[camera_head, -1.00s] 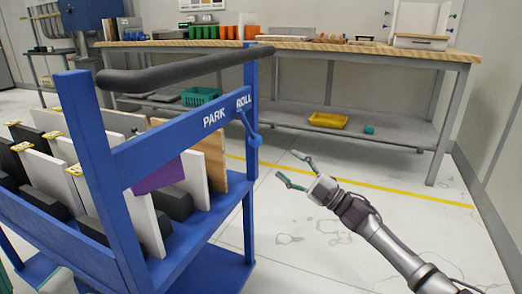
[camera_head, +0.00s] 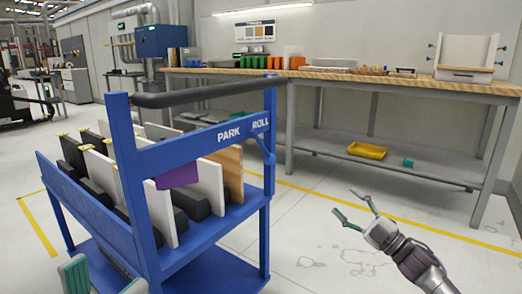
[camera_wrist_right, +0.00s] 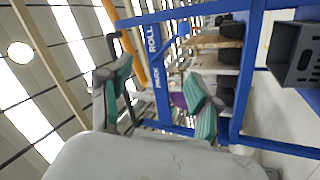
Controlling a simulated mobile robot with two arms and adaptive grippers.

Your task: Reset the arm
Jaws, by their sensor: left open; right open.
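My right gripper (camera_head: 348,204) is open and empty over the floor, right of the blue cart (camera_head: 135,185). Its arm comes in from the bottom right. In the right wrist view, its two green-padded fingers (camera_wrist_right: 160,85) are apart with nothing between them, and the cart shows beyond, turned sideways. My left gripper (camera_head: 105,282) shows only as green ribbed finger pads at the bottom left edge, in front of the cart. The pads stand apart and most of that gripper is cut off.
The cart holds upright white, dark and wooden panels (camera_head: 208,190). A wood-topped workbench (camera_head: 340,84) runs along the back wall, with a yellow tray (camera_head: 367,150) on its lower shelf. Free floor lies between cart and bench. A grey bin (camera_wrist_right: 296,55) shows in the right wrist view.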

